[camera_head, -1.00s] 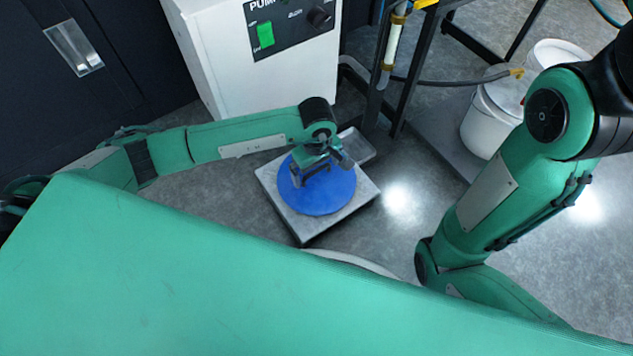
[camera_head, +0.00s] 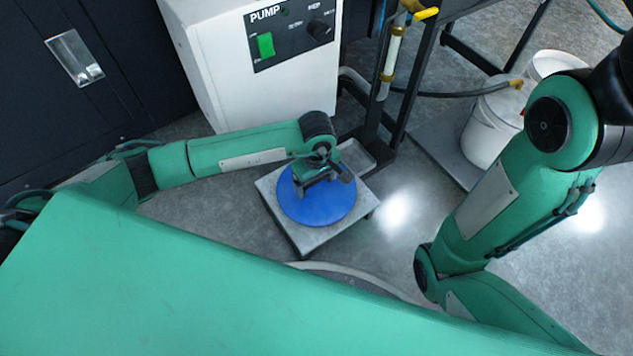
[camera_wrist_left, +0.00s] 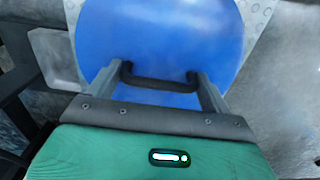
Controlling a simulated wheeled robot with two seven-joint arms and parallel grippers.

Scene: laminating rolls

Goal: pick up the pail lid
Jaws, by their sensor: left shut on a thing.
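The pail lid is a round blue disc (camera_head: 320,209) with a black bar handle (camera_wrist_left: 158,82). It sits over a small square grey stand (camera_head: 305,241), and I cannot tell whether it touches the stand. My left gripper (camera_head: 316,181) is above the lid. In the left wrist view, its two fingers (camera_wrist_left: 160,80) are at the two ends of the handle, shut on it. The blue lid face (camera_wrist_left: 160,35) fills the top of that view. My right arm shows at the right of the head view, but its gripper is out of frame.
A white pump box (camera_head: 250,85) stands behind the stand. A dark metal frame (camera_head: 405,100) with a hose (camera_head: 455,94) is to its right. White pails (camera_head: 488,135) stand farther right. A small grey tray (camera_head: 356,157) is just behind the stand. Grey floor is clear to its right.

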